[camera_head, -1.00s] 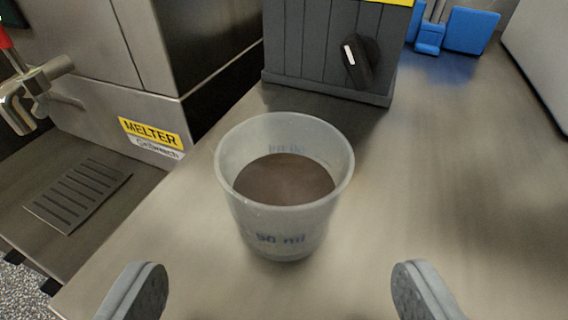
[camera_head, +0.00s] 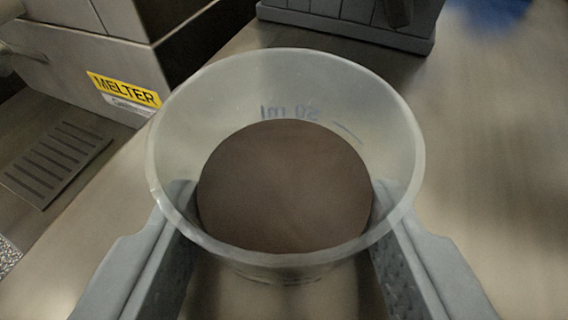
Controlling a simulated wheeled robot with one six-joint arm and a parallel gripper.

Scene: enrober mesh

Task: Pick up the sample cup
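The sample cup (camera_head: 285,85) is a translucent, frosted plastic cup with blue volume marks, large in the middle of the view. It stands upright and holds a smooth brown liquid (camera_head: 285,185). My gripper (camera_head: 284,205) has one grey finger on each side of the cup, below its rim. The fingertips show through the translucent wall and appear to press against the cup's sides. The cup's base is mostly hidden below the rim, so I cannot tell whether it touches the steel surface.
A steel worktop (camera_head: 480,170) lies around the cup, clear to the right. A dark grey housing (camera_head: 345,22) stands behind it. The steel melter (camera_head: 65,55) with a yellow label is at the back left, above a slotted drain plate (camera_head: 58,160). A blurred blue item (camera_head: 495,14) is at the top right.

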